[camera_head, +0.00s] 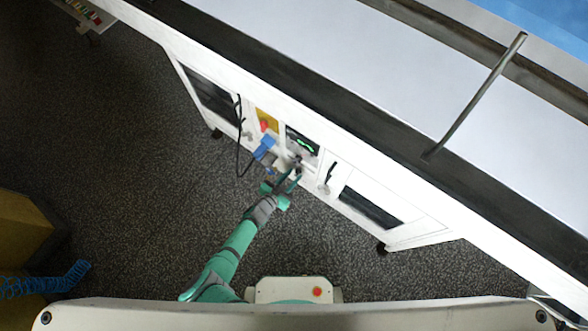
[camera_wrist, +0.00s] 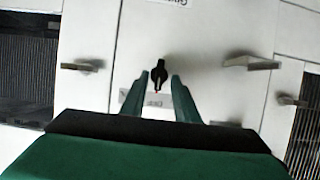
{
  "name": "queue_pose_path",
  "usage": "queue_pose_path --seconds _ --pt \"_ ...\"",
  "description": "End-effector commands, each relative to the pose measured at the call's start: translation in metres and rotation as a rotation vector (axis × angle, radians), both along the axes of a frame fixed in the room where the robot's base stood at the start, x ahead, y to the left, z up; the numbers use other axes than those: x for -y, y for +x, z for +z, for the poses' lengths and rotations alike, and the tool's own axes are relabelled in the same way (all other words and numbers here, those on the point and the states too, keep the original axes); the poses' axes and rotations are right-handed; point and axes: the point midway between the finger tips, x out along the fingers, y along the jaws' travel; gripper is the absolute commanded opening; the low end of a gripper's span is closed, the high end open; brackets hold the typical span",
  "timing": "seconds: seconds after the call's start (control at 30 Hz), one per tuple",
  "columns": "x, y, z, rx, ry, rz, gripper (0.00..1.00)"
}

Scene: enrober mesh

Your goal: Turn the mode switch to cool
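The mode switch, a small black knob (camera_wrist: 159,72), sits on the white panel in the wrist view, its narrow end toward the bottom of the picture. A small grey label plate (camera_wrist: 130,97) is just below it; its lettering is too blurred to read. My gripper (camera_wrist: 160,77) is open, with one green finger on each side of the knob in the picture. I cannot tell whether either finger touches it. In the head view my gripper (camera_head: 284,184) is in front of the machine's side panel, below the display, and the switch there is not clear.
The panel also carries a red button on a yellow plate (camera_head: 266,122), a blue plug (camera_head: 264,147) with a black cable, a display with green marks (camera_head: 302,142) and a black handle (camera_head: 331,173). Latches protrude left (camera_wrist: 82,66) and right (camera_wrist: 250,63) of the knob.

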Motion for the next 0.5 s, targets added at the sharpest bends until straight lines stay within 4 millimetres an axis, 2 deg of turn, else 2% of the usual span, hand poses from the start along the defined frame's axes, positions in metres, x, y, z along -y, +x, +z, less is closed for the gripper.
queue_pose_path --seconds 0.1,0.5 --pt "0.0059 0.0053 -0.0032 -0.001 -0.001 -0.001 0.28" --pt "0.0078 0.0088 -0.0050 -0.001 -0.001 -0.001 0.28"
